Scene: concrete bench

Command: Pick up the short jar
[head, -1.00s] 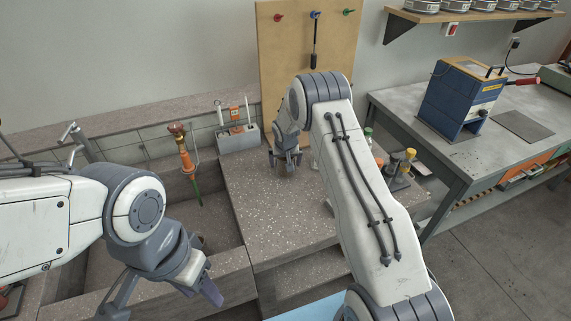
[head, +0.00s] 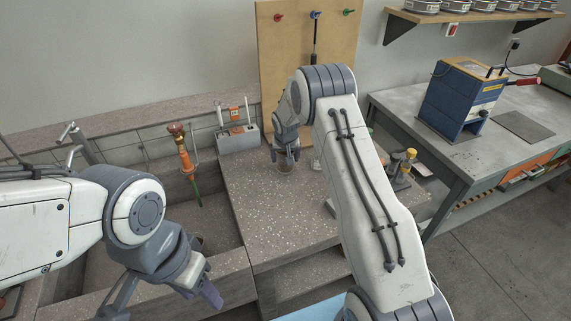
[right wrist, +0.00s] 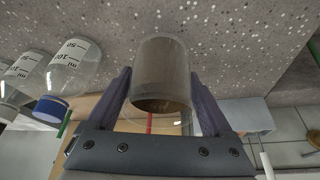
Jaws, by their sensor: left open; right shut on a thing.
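The short jar (right wrist: 162,75), a small clear glass vessel with a greyish-brown tint, sits between the two fingers of my right gripper (right wrist: 160,100) in the right wrist view. In the head view the jar (head: 285,167) shows just below my right gripper (head: 286,155), over the back of the speckled bench. I cannot tell whether its base touches the bench. My left gripper (head: 165,298) is open and empty at the lower left, over the front wall of the sunken basin, well away from the jar.
Graduated glass vessels (right wrist: 72,75) stand close beside the jar in the right wrist view. Bottles with yellow and dark tops (head: 403,165) stand right of my right arm. The bench's front middle (head: 265,220) is clear.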

